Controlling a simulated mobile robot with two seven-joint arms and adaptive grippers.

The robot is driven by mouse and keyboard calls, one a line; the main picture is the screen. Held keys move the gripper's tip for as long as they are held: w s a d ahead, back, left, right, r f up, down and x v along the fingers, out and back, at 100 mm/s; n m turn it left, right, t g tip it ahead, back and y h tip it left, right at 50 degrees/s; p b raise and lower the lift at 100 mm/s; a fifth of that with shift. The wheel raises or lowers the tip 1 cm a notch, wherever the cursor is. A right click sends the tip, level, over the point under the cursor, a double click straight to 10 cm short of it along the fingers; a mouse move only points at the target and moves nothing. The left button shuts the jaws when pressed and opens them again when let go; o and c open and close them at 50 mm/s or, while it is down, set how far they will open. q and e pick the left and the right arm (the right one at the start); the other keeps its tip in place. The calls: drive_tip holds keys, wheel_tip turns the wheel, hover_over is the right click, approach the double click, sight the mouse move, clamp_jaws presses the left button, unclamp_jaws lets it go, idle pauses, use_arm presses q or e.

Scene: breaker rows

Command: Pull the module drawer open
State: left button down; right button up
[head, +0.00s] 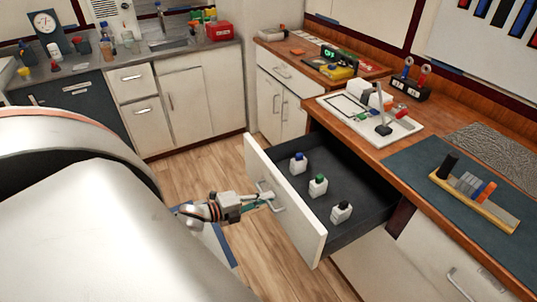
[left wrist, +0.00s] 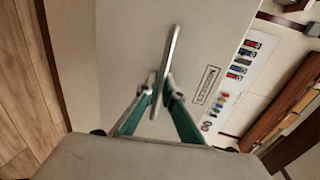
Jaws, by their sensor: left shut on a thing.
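The module drawer (head: 290,215) has a white front and a dark grey inside, and it stands pulled well out from under the wooden counter. My left gripper (head: 267,197) is shut on the drawer's metal handle (head: 276,201). In the left wrist view its green fingers (left wrist: 158,98) close around the handle bar (left wrist: 167,60), in front of the white drawer front with a small label (left wrist: 205,85). My right gripper is not in view.
A blue-grey mat (head: 420,170) on the counter carries a wooden rack (head: 490,215) of coloured modules. A white tray (head: 400,130) with a lamp stands above the drawer. White cabinets (head: 185,105) line the back. The wooden floor (head: 190,175) before the drawer is mostly clear.

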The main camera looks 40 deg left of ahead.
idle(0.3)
use_arm(q)
drive_tip(key=c, duration=2.5)
unclamp_jaws()
drive_tip(key=v, duration=1.2)
